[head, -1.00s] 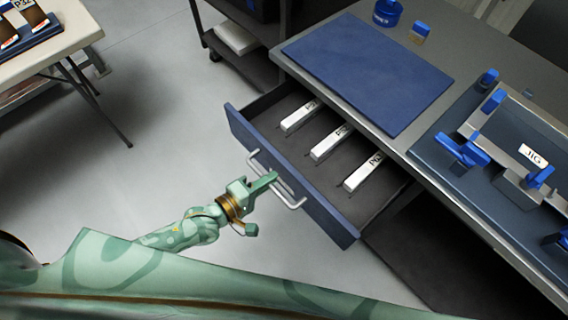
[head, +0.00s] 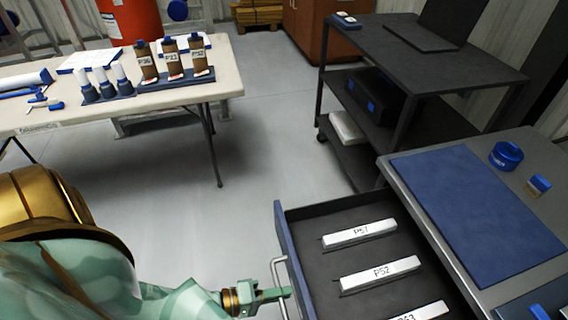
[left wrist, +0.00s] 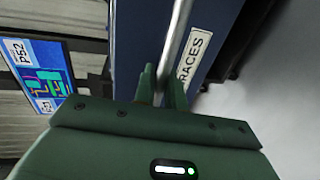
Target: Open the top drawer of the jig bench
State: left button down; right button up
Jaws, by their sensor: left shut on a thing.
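The top drawer (head: 288,232) of the jig bench (head: 545,160) stands pulled out, its blue front facing left in the head view. Inside lie white labelled bars, P51 (head: 358,233), P52 (head: 380,274) and one partly cut off by the picture's lower edge. My left gripper (head: 280,293) is shut on the drawer's pale bar handle (head: 277,268). In the left wrist view the two green fingers (left wrist: 163,88) hold the handle bar (left wrist: 178,40), beside a label ending in "RACES" (left wrist: 190,60). My right gripper is in neither view now.
A blue mat (head: 465,215) lies on the bench top. A dark shelf cart (head: 430,60) with a laptop stands behind the bench. A pale folding table (head: 225,85) with bottles is at the left. Clear grey floor (head: 235,190) lies between.

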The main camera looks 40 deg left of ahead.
pick_arm(q)
jog(key=c, duration=1.5)
grip_release()
jog(key=shift+c, duration=0.2)
jog(key=p+v, duration=0.2)
jog(key=v, duration=1.4)
jog(key=shift+s, duration=0.15)
